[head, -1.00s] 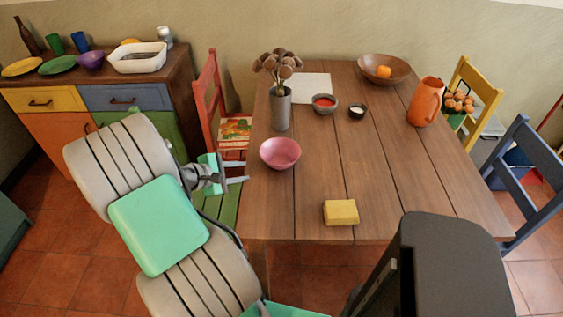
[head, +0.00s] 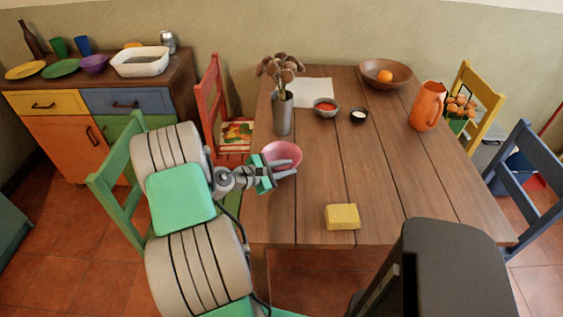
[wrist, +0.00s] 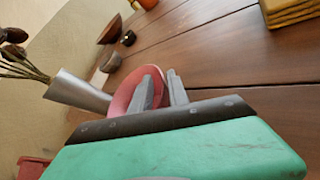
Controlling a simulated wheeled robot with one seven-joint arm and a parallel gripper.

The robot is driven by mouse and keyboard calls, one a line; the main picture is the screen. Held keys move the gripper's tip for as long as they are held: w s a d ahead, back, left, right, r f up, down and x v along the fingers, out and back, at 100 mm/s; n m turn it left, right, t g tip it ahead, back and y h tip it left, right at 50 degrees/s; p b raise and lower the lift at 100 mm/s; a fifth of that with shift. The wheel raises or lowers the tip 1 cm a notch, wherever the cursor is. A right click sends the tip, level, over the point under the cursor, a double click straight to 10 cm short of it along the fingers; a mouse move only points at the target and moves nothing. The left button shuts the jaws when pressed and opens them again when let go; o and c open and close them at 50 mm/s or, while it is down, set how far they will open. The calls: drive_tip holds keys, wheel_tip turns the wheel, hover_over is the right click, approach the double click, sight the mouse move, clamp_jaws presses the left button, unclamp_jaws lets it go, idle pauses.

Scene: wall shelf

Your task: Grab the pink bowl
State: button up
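The pink bowl (head: 284,153) stands upright on the wooden table near its left edge. My gripper (head: 290,168) reaches in from the left, with its fingers at the bowl's near side. In the wrist view the pink bowl (wrist: 122,98) lies just beyond my two fingers (wrist: 162,88), which partly cover it. The fingers stand apart with a gap between them. I cannot tell whether either finger touches the bowl or whether the rim is between them.
A metal vase (head: 283,112) with dried flowers stands just behind the bowl. A yellow block (head: 342,216) lies nearer on the table (head: 400,190). Small bowls (head: 325,108), a wooden bowl (head: 400,75) and an orange pitcher (head: 427,106) stand farther back. The table's middle is clear.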

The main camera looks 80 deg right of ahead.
clamp_jaws()
idle(1.1)
